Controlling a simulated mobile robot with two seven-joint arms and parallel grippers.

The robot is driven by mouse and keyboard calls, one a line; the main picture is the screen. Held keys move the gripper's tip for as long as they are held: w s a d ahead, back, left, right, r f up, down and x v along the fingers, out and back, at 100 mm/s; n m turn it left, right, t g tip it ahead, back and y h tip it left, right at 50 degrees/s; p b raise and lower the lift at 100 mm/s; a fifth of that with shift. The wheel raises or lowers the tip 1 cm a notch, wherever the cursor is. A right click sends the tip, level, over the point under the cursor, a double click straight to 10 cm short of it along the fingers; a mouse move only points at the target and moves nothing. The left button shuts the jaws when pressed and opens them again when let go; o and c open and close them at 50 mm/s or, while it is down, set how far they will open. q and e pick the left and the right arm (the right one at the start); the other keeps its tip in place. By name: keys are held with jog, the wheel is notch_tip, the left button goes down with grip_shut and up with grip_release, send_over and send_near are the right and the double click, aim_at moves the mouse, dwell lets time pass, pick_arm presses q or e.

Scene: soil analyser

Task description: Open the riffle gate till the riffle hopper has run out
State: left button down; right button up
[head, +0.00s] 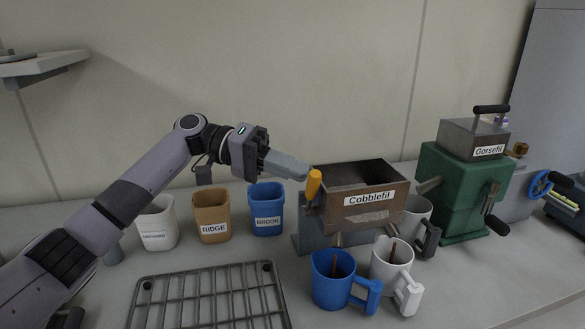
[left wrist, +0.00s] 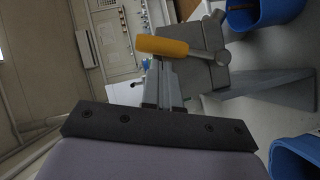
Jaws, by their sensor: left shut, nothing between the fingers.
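The riffle hopper is a brown open-topped box (head: 388,199) labelled "Cobblefil", on a grey stand (head: 308,238). A speckled grey patch (head: 370,215) shows low on its front face; its inside looks dark, and I cannot tell how much it holds. The gate lever has an orange handle (head: 313,185) at the box's left side, standing nearly upright in the head view. The handle also shows in the left wrist view (left wrist: 162,46). My left gripper (head: 304,173) is shut and empty, its fingertips right at the handle; I cannot tell whether they touch it. My right gripper is out of view.
White, brown "RIDGE" (head: 211,216) and blue "BROOK" (head: 266,209) cups stand left, behind a wire rack (head: 210,299). A green "Gorsefil" mill (head: 460,195) stands right.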

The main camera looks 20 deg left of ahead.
aim_at(312, 194)
pick_arm(q)
jog(key=shift+s+d+f, duration=0.1)
jog(key=shift+s+d, duration=0.1)
jog(key=shift+s, duration=0.05)
dwell(0.4)
jog(key=s+d+m+y, duration=0.1)
jog(key=s+m+t+y+p, duration=0.1)
jog(key=m, duration=0.1)
jog(key=shift+s+d+f, duration=0.2)
jog(key=shift+s+d, duration=0.2)
jog(key=shift+s+d+f+m+t+y+p, duration=0.2)
jog(key=shift+s+d+f+m+t+y, duration=0.2)
jog(key=shift+s+m+t+y, duration=0.2)
jog(key=shift+s+d+f+m+t+y+p, duration=0.2)
jog(key=shift+s+d+f+m+t+y, duration=0.2)
jog(key=shift+s+m+t+y, duration=0.15)
jog(key=shift+w, duration=0.1)
jog(key=shift+r, duration=0.15)
